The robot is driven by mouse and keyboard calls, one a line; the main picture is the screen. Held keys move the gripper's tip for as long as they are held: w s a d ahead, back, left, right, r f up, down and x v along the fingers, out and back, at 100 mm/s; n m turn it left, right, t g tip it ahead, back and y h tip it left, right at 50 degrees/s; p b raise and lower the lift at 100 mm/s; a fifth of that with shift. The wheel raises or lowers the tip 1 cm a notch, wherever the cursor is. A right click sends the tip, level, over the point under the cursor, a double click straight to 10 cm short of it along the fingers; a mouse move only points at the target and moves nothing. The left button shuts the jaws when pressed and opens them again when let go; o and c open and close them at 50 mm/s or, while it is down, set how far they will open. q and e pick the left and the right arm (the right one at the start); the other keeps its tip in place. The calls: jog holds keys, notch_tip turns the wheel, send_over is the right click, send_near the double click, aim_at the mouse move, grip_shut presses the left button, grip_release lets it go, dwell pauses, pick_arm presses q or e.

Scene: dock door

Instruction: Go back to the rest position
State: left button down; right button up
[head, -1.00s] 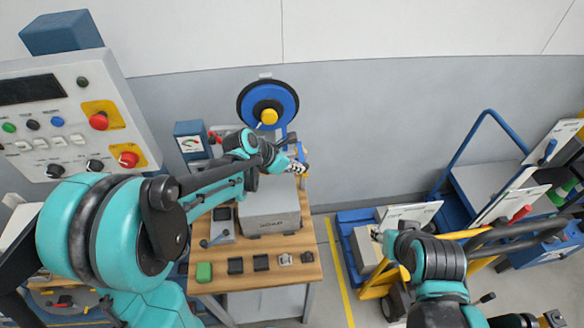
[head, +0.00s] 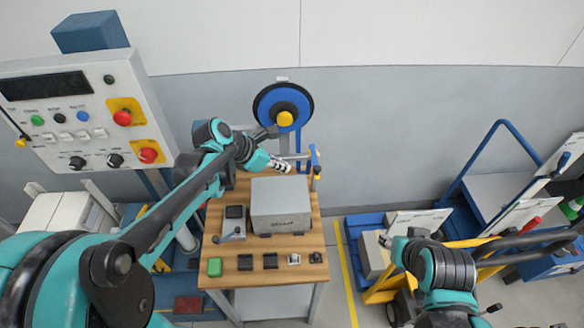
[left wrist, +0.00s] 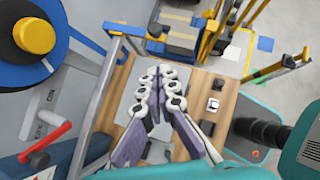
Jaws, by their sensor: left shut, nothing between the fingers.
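My left gripper (head: 281,165) is shut and empty in the head view. It hangs above the back edge of the wooden workbench (head: 225,270), just behind the grey box (head: 281,204). In the left wrist view its fingers (left wrist: 160,90) are together, with the grey box below them and partly hidden. My right arm (head: 445,268) reaches in at the lower right of the head view. Its gripper fingertips cannot be made out in the frames.
A control panel (head: 75,135) with red buttons stands at the left. A blue wheel with a yellow hub (head: 284,119) is behind my left gripper. A blue cart (head: 497,185) stands at the right.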

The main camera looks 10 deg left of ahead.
pick_arm(q)
jog(key=shift+s+a+r, duration=0.3)
jog(key=shift+s+r, duration=0.05)
jog(key=shift+r, duration=0.15)
jog(key=shift+s, duration=0.1)
jog(key=s+a+f+m+t+y+b, duration=0.1)
jog(key=s+a+f+m+y+b, duration=0.1)
jog(key=s+f+m+b, duration=0.5)
jog(key=s+a+f+m+t+y+b, duration=0.1)
jog(key=s+a+f+m+y+b, duration=0.2)
jog(key=s+f+m+b, duration=0.5)
jog(key=s+f+m+y, duration=0.1)
jog(key=s+m, duration=0.1)
jog(key=m, duration=0.9)
jog(key=shift+d+f, duration=0.1)
jog(key=shift+f, duration=0.05)
